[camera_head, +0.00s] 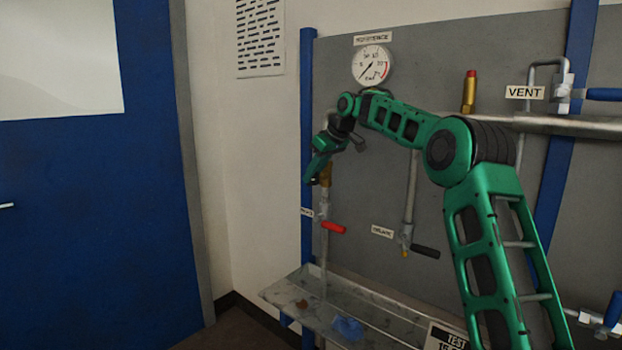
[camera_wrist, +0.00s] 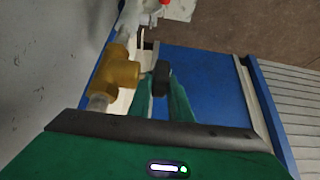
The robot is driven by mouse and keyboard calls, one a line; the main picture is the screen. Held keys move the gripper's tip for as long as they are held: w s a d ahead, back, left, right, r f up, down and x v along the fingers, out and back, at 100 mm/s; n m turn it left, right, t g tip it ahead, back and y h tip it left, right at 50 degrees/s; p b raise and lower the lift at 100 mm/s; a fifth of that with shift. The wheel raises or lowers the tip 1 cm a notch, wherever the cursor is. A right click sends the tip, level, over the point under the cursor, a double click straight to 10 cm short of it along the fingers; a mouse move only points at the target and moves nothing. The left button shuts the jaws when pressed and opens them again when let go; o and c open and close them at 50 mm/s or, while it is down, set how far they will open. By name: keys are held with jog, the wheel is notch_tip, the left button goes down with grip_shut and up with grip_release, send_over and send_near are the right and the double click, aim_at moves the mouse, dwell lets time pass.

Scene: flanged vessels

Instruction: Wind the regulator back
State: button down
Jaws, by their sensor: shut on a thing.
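The regulator is a brass body (camera_wrist: 115,76) on the pipe at the left in the wrist view. It also shows in the camera_head view (camera_head: 326,174), partly behind my gripper. Its black knob (camera_wrist: 162,76) sits between my two green fingers in the wrist view. My gripper (camera_head: 315,170) is at the regulator and shut on that knob; the fingers hide part of it. The knob is hidden in the camera_head view. The round reference gauge (camera_head: 373,66) is on the panel above my wrist, its face visible.
Below the regulator is a valve with a red handle (camera_head: 333,228). A black-handled valve (camera_head: 425,251) is right of it. A red-capped brass fitting (camera_head: 469,90) and the VENT label (camera_head: 524,92) are upper right. A metal tray (camera_head: 290,287) with a blue cloth (camera_head: 348,327) lies below.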

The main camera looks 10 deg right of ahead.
aim_at(318, 174)
jog(key=shift+w+a+r+g+h, duration=0.2)
jog(key=shift+w+g+h, duration=0.3)
jog(key=shift+g, duration=0.4)
dwell(0.4)
jog(key=c, duration=1.9)
grip_release()
jog(key=shift+s, duration=0.1)
jog(key=shift+w+v, duration=0.15)
jog(key=shift+v, duration=0.6)
jog(key=shift+w+v, duration=0.15)
jog(key=shift+v, duration=0.6)
jog(key=shift+s+d, duration=0.9)
jog(key=shift+s, duration=0.4)
jog(key=s+d, duration=0.5)
jog(key=s, duration=0.2)
jog(key=shift+s, duration=0.3)
